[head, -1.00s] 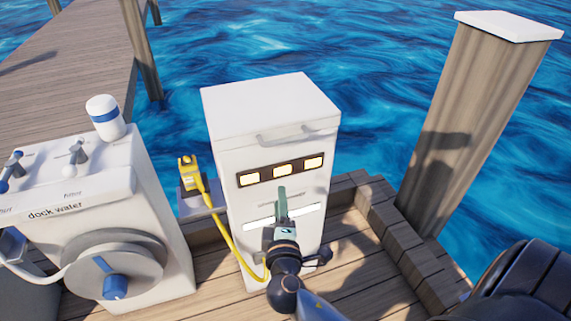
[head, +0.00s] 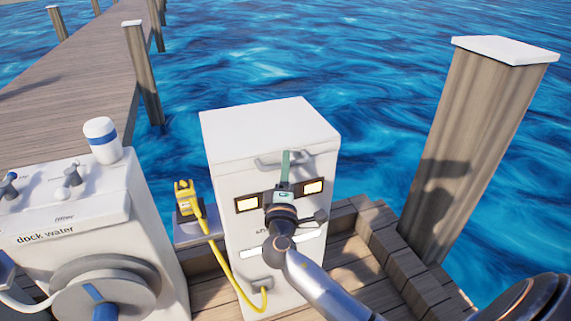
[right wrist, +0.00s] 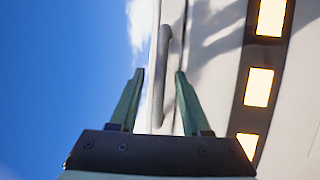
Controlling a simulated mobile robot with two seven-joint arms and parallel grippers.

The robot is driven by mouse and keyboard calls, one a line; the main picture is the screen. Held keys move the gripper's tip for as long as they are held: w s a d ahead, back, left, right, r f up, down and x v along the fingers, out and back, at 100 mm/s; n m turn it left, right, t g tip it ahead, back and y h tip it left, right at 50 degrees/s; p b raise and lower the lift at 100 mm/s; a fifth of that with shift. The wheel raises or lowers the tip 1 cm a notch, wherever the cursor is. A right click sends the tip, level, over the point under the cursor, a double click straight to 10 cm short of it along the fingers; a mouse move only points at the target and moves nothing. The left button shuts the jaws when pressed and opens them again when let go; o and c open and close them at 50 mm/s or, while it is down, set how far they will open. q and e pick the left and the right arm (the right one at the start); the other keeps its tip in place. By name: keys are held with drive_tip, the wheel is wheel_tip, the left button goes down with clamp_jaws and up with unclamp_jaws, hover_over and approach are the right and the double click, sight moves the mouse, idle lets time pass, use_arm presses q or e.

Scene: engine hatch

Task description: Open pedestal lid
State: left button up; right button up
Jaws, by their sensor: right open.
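The white pedestal (head: 240,180) stands on the dock in the middle of the head view, with its lid (head: 268,125) down. A pale bar handle (head: 264,163) runs across the lid's front edge, partly hidden by my right gripper (head: 286,154). The gripper is open, with its green fingers pointing up at the handle. In the right wrist view the handle (right wrist: 163,70) lies in the gap between the two spread fingertips (right wrist: 159,72), and no finger is closed on it. My left gripper is in neither view.
A white dock water unit (head: 150,215) with a hose reel (head: 110,290) stands at left. A yellow plug (head: 184,195) with a yellow cable (head: 222,258) is beside the pedestal. A wooden post (head: 475,150) rises at right; water lies behind.

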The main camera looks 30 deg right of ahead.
drive_tip(key=shift+w+d+r, duration=0.1)
drive_tip(key=shift+w+d, duration=0.25)
drive_tip(key=shift+w, duration=0.05)
clamp_jaws()
idle(1.3)
